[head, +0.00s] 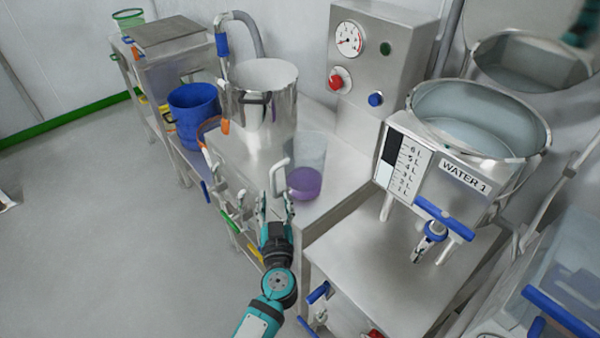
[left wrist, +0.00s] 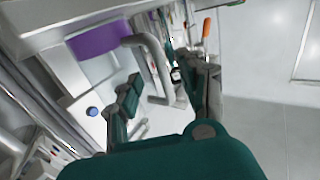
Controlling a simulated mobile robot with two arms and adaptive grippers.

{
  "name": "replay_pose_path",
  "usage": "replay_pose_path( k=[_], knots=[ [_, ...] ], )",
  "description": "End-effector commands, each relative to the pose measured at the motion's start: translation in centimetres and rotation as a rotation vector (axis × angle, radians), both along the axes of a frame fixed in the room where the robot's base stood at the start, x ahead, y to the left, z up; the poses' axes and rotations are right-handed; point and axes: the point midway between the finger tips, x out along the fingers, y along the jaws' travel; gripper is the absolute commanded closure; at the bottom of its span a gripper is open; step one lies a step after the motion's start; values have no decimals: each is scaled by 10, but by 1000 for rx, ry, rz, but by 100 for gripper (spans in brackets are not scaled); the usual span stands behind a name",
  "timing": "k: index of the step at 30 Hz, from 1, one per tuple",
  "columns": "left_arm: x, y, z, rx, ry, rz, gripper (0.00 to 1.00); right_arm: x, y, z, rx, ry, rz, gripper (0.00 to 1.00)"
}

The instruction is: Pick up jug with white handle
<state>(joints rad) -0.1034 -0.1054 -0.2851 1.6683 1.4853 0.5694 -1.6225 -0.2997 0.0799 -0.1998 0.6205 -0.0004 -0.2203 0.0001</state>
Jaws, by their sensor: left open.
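The jug (head: 305,182) is clear, with purple liquid in its lower part, and stands upright on the steel bench. Its white handle (head: 279,176) points toward my left gripper (head: 275,207), which is open at the bench edge. In the left wrist view the jug's purple part (left wrist: 100,40) is at the upper left. The handle (left wrist: 153,65) shows between the two spread fingers of my left gripper (left wrist: 165,92). I cannot tell whether either finger touches it. My right gripper is not in view.
A steel pot (head: 262,95) and a blue bucket (head: 193,115) stand further back. A gauge box (head: 378,65) is behind the jug. A tank marked WATER 1 (head: 462,175) with a blue-handled tap (head: 443,215) is at the right. Tools hang along the bench's left side.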

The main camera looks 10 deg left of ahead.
Motion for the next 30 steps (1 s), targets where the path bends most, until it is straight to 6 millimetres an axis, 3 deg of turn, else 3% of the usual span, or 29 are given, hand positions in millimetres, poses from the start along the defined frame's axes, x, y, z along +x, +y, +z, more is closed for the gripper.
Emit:
replay_pose_path(
  k=[9,17,27,30],
  knots=[
    [41,14,3,2,-3,0,59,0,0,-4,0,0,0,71],
    [43,15,3,1,-1,1,59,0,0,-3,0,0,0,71],
    [43,15,3,1,-1,1,100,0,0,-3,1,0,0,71],
    [43,15,3,1,-1,1,100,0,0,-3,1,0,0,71]
  ],
)
